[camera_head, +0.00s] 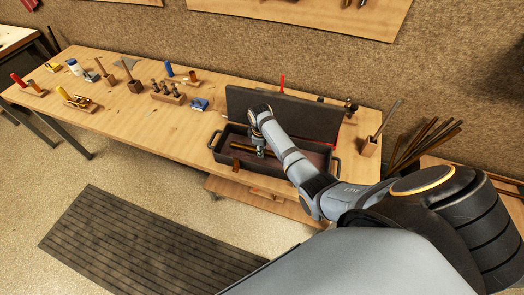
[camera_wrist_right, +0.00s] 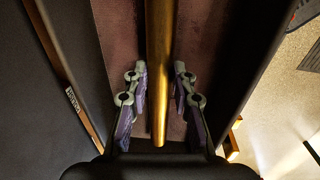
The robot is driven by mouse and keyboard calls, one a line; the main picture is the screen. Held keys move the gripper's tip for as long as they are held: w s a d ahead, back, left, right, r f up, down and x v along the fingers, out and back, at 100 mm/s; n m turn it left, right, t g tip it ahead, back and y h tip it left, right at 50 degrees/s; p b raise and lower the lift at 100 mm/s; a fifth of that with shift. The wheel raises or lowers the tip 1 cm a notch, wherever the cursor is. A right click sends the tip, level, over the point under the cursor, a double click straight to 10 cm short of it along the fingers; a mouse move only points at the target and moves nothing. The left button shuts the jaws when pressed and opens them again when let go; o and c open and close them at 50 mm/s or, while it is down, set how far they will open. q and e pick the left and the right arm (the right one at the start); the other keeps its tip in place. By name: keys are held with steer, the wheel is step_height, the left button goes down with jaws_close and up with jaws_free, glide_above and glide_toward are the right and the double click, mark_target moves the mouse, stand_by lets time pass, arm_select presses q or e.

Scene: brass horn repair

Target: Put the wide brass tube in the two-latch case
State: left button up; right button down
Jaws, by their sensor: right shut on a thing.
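The two-latch case (camera_head: 218,155) is a dark box on the workbench, its lid (camera_head: 290,112) standing open at the back and its inside lined in dull red. The wide brass tube (camera_head: 243,148) is a gold rod inside the case opening, lengthwise along it; in the right wrist view (camera_wrist_right: 159,60) it runs between the fingers over the lining. My right gripper (camera_head: 261,152) points down into the case and is shut on the tube. I cannot tell whether the tube touches the lining. My arm hides part of the case. My left gripper is not in view.
The workbench (camera_head: 150,125) carries a wooden block with several pegs (camera_head: 167,92), a blue item (camera_head: 199,104) and small tools at the left. A wooden holder with a rod (camera_head: 370,146) stands right of the case. Several brass rods (camera_head: 425,145) lean at the far right.

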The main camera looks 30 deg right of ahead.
steer(key=shift+f, duration=0.5)
steer(key=shift+f, duration=0.15)
steer(key=c, duration=1.1)
jaws_free()
step_height(320, 180, up, 12)
steer(key=shift+s+a+b, duration=0.3)
steer(key=shift+s+a, duration=0.05)
steer(key=shift+a, duration=0.05)
